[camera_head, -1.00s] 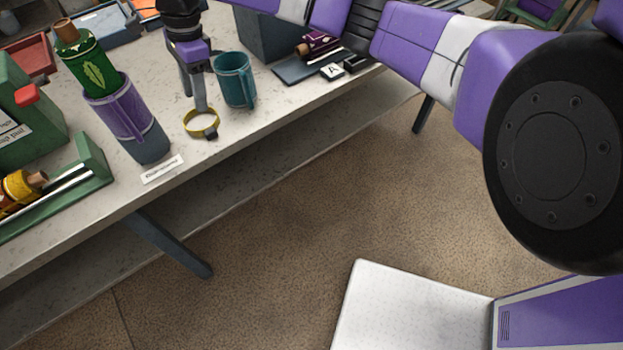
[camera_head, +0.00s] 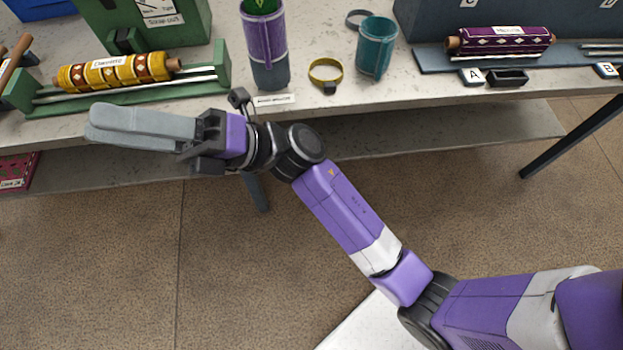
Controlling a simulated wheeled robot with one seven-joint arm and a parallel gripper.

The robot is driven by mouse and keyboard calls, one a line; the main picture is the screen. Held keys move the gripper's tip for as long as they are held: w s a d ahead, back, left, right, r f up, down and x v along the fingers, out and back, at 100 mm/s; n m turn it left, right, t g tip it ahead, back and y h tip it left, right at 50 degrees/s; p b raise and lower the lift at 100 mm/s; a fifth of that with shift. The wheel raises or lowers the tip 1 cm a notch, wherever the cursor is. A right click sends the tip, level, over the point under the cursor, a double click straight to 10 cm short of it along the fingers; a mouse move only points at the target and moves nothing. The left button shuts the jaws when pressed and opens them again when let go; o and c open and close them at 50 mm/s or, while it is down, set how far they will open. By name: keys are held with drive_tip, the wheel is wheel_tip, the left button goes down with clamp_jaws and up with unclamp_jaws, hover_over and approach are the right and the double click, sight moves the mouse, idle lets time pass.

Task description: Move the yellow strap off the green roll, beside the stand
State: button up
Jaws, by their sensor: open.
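The yellow strap (camera_head: 325,76), a loop with a dark buckle, lies on the table top. It is just right of the purple and grey stand (camera_head: 264,48) and apart from it. The green roll (camera_head: 262,5) stands upright in the stand; only its lower part shows at the top edge of the picture. My gripper (camera_head: 92,124) is to the left, in front of the table edge and well away from the strap. Its long grey fingers point left, open and empty, and largely overlap in this view.
A teal mug (camera_head: 376,46) stands right of the strap, with a dark ring (camera_head: 358,18) behind it. A yellow roll (camera_head: 115,72) lies in a green cradle (camera_head: 222,65) at left. A purple roll (camera_head: 500,40) lies at right. A white label (camera_head: 273,99) is at the table's front.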

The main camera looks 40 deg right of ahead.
drive_tip(key=s+d+f+n+t+h, duration=0.1)
drive_tip(key=s+d+f+n+h, duration=0.5)
drive_tip(key=n, duration=0.5)
drive_tip(key=s+d+f+n+t+h, duration=0.2)
drive_tip(key=s+d+f+n+h, duration=0.5)
drive_tip(key=s+n+h, duration=0.3)
drive_tip(key=s+d+f+n+t+h, duration=0.1)
drive_tip(key=s+d+f+n+h, duration=0.5)
drive_tip(key=s+n, duration=0.5)
drive_tip(key=f+n+h, duration=0.2)
drive_tip(key=n, duration=0.1)
drive_tip(key=shift+s+d+t, duration=0.15)
drive_tip(key=shift+d+t, duration=0.15)
